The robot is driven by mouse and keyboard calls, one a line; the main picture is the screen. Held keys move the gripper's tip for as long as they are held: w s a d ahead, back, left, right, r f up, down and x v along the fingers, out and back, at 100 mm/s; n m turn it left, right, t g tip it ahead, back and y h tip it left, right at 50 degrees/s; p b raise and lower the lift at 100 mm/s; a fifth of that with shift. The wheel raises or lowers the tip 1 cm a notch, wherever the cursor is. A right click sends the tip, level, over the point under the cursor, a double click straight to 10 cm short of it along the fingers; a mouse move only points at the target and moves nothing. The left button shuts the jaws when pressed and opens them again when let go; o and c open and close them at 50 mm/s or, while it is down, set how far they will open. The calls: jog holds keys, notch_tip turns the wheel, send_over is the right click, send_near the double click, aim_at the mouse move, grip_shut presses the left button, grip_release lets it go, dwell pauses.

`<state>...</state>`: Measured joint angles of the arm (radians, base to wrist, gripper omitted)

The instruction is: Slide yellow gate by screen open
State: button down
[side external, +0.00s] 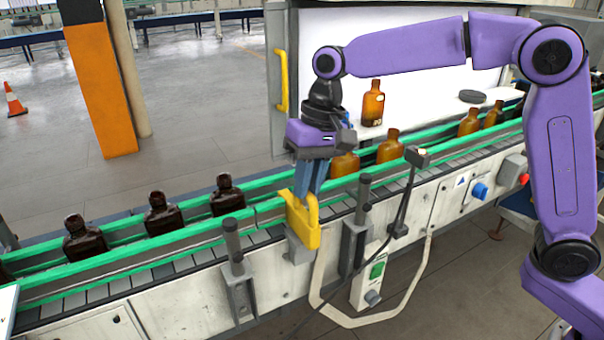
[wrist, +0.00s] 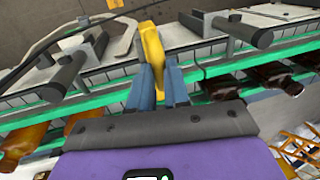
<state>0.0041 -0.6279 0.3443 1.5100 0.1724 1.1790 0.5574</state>
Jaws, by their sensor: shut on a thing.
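The yellow gate (side external: 302,224) sits at the near rail of the conveyor, in front of the white lit screen (side external: 420,60). In the wrist view the gate (wrist: 153,50) stands between the two fingertips of my gripper (wrist: 160,80). The lower part of the gate's mount is partly hidden behind the yellow body.
Dark bottles (side external: 163,214) stand on the belt at left, and amber bottles (side external: 390,147) stand at right. Green rails (side external: 110,257) line the belt. Black-knobbed posts (side external: 234,245) and a sensor on a bracket (side external: 418,156) stand along the near side. A cable hangs below.

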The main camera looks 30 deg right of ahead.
jog(key=shift+s, duration=2)
jog(key=c, duration=1.1)
grip_release()
jog(key=shift+s, duration=0.15)
jog(key=shift+r, duration=0.1)
jog(key=d+r, duration=0.3)
jog(key=r, duration=1.4)
jog(key=shift+d, duration=0.15)
